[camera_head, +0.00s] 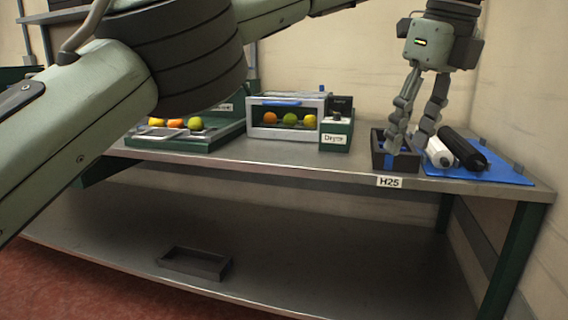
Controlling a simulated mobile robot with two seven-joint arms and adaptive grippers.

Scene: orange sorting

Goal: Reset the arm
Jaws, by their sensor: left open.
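My left gripper (412,140) hangs from above at the right part of the table. It points down with its fingers apart. Its fingertips are at a small dark box (379,158) with some blue on it, and overlap the box in the picture; I cannot tell whether they touch it. My left arm crosses the top of the picture from the left. My right gripper does not show.
An empty tray (195,264) lies on the lower shelf.

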